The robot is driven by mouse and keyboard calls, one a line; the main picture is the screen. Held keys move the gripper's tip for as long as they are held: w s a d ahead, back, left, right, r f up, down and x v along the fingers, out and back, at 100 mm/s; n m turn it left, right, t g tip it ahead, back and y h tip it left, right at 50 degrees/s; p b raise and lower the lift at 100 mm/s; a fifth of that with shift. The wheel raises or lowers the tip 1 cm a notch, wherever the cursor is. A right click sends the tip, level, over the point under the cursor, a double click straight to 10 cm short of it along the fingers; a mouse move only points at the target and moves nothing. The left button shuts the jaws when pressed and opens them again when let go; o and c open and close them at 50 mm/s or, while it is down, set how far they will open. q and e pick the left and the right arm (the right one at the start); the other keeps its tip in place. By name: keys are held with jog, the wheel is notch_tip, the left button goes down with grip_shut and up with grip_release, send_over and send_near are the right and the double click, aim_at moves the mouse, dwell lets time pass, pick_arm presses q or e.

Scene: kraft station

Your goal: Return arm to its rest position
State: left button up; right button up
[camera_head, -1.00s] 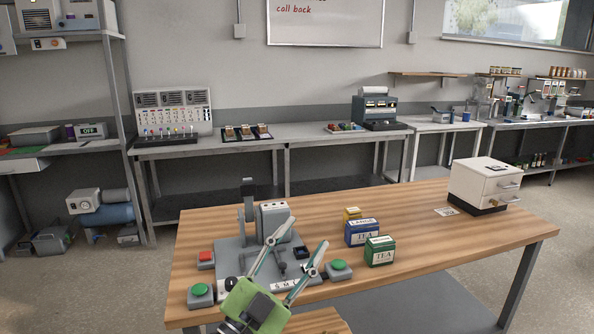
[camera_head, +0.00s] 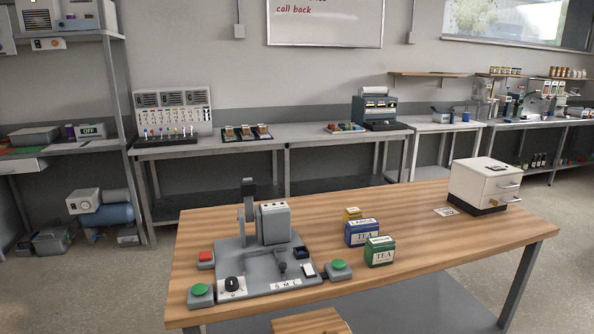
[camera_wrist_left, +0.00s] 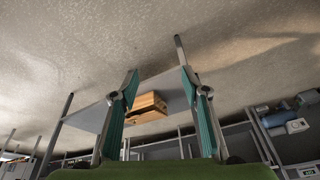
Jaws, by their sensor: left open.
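My left gripper (camera_wrist_left: 160,88) shows only in the left wrist view. Its two teal-padded fingers stand apart and hold nothing. The floor, a grey surface and a wooden stool-like block (camera_wrist_left: 147,107) lie beyond the fingers. No arm or gripper of mine shows in the head view, and my right gripper is in neither view. On the wooden table (camera_head: 420,225) stands a grey press-like machine (camera_head: 275,222) with a black dial (camera_head: 232,285), a red button (camera_head: 205,258) and two green buttons (camera_head: 339,267).
A blue tea box (camera_head: 362,232), a green tea box (camera_head: 380,252) and a smaller yellow box (camera_head: 352,213) stand right of the machine. A white drawer cabinet (camera_head: 484,183) stands at the table's right end. A wooden top (camera_head: 311,322) shows at the bottom edge.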

pick_arm(q)
notch_tip(320, 180, down, 26)
jog(key=s+g, duration=0.2)
jog(key=s+a+f, duration=0.3)
jog(key=s+f, duration=1.3)
jog(key=s, duration=0.1)
jog(key=shift+s+f+g, duration=0.35)
jog(key=shift+g, duration=0.05)
